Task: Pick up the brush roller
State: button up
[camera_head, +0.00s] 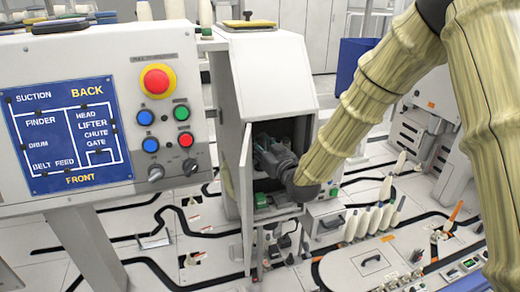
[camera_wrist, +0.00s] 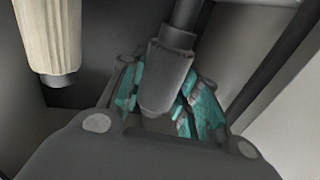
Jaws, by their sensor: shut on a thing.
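My gripper (camera_head: 264,156) is inside the open cabinet (camera_head: 262,62), reaching in from the right. In the wrist view its teal-padded fingers (camera_wrist: 160,102) are closed around a dark grey stepped cylinder (camera_wrist: 165,75) with a thinner shaft running up out of the frame. I take this as the brush roller, though no bristles show. A cream, ribbed cylinder with a grey end (camera_wrist: 50,40) hangs at the upper left, apart from the fingers. In the head view the held piece cannot be made out behind my gripper.
The cabinet door (camera_head: 245,200) stands open at the left of the opening. Green parts (camera_head: 262,201) sit low inside. A control panel (camera_head: 98,115) with buttons stands to the left. Several cream bobbins (camera_head: 365,222) stand to the right of the cabinet. Black track lines cross the floor.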

aim_at(260, 135)
notch_tip(260, 135, up, 5)
jog(key=shift+p, duration=1.05)
jog(key=b+v, duration=0.2)
jog(key=v, duration=1.6)
jog(key=d+f+m+t+h+p, duration=0.1)
jog(key=d+f+m+h+p, duration=0.1)
jog(key=f, duration=0.9)
jog(key=d+f+m+t+h+p, duration=0.1)
jog(key=d+f+h, duration=0.5)
jog(key=f, duration=0.6)
jog(key=shift+s+d+f+m+h+p, duration=0.2)
jog(key=shift+d+m+h+p, duration=0.35)
jog(key=shift+m, duration=0.85)
jog(key=shift+d, duration=0.1)
